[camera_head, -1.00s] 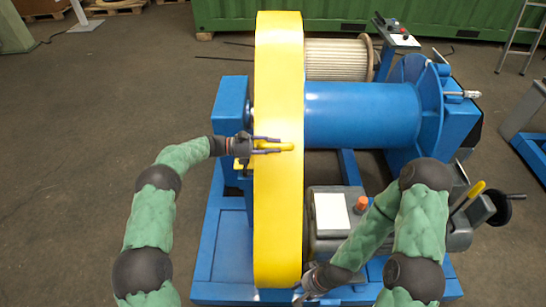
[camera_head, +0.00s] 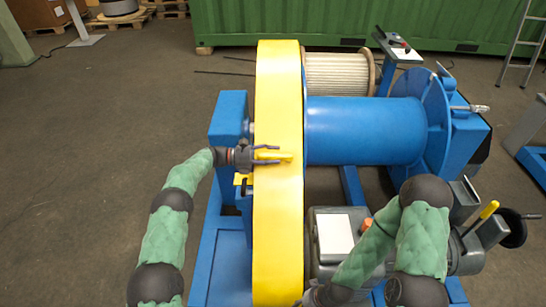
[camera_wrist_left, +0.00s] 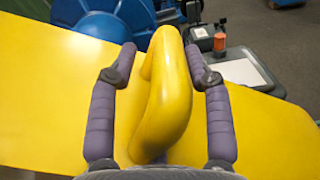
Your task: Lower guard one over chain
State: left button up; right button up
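The yellow guard (camera_head: 279,215) is a tall curved cover at the left end of the blue drum. Its bottom is cut off by the head picture's edge. A yellow handle (camera_head: 273,155) sticks out from it and also shows in the left wrist view (camera_wrist_left: 168,95). My left gripper (camera_head: 268,155) is open around the handle, one purple finger on each side, with visible gaps to it. No chain is visible. My right gripper (camera_head: 310,298) is at the bottom edge by the guard's lower right side, partly cut off; its fingers cannot be made out.
The blue drum (camera_head: 365,131) and a pale wound spool (camera_head: 337,75) stand right of and behind the guard. A grey housing with a white sheet (camera_head: 335,236) and an orange knob (camera_head: 366,224) lies near my right arm.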

pick_arm(q)
jog(key=shift+r, duration=0.3)
jog(key=shift+a, duration=0.1)
jog(key=a, duration=1.1)
jog(key=shift+a, duration=0.4)
